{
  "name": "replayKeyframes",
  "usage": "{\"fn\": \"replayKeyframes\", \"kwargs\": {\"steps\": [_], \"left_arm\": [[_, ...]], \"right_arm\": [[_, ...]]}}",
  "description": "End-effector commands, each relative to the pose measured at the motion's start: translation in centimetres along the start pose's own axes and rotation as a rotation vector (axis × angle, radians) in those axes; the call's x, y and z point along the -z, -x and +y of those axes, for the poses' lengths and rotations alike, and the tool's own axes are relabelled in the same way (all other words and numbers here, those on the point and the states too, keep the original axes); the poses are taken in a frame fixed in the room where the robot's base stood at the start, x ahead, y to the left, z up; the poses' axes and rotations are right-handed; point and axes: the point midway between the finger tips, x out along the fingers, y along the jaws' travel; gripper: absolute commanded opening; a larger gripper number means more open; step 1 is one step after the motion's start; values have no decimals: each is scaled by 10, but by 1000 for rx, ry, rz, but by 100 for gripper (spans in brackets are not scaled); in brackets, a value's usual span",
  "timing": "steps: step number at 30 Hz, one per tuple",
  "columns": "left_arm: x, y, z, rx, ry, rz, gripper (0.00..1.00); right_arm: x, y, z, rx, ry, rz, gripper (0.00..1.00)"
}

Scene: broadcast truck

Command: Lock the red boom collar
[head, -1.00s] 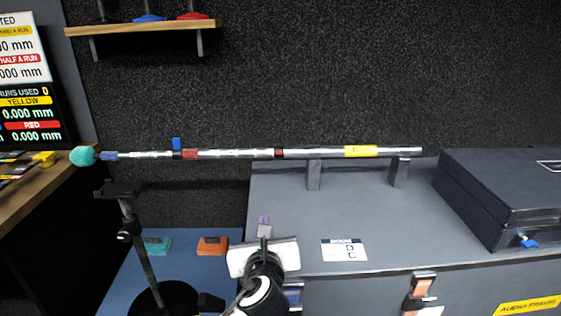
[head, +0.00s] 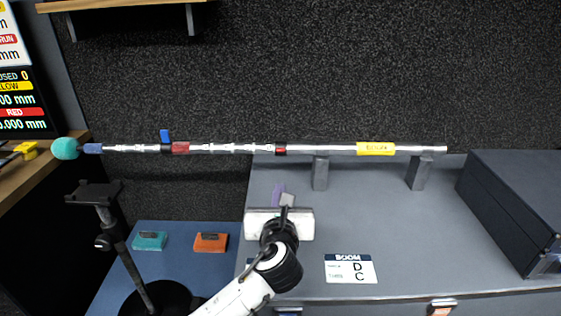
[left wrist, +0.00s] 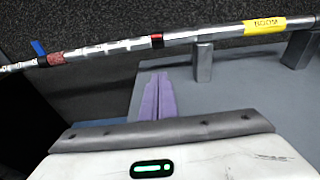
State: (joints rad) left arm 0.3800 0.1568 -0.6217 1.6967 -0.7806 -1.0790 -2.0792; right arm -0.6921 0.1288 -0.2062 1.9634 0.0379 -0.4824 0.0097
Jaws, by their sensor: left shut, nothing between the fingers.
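A silver boom pole (head: 230,149) lies level across the view. A black collar with a red band (head: 280,149) sits near its middle; it also shows in the left wrist view (left wrist: 156,41). Further left is a wider red band (head: 180,148) beside a black clamp with a blue lever (head: 165,136) standing up. I cannot tell the collar's lock state. My left gripper (head: 282,196) is below and in front of the middle collar, apart from the pole. In the left wrist view its purple fingers (left wrist: 157,97) are together and empty. My right gripper is not in view.
Two grey posts (head: 320,173) carry the pole above a grey case top (head: 390,220). A dark case (head: 515,205) stands at right. A black stand (head: 108,235) is at left, near teal (head: 150,240) and orange (head: 211,242) blocks. A shelf (head: 120,4) hangs above.

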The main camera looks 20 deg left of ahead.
Motion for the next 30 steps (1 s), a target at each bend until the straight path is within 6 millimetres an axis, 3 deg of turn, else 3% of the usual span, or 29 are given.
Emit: {"fn": "replayKeyframes", "kwargs": {"steps": [15,21,30], "left_arm": [[-5,-96,0,-1,4,-1,0],[-32,-100,0,-1,3,0,0],[-39,-102,0,0,1,2,0]], "right_arm": [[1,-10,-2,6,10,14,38],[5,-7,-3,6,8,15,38],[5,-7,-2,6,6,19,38]]}}
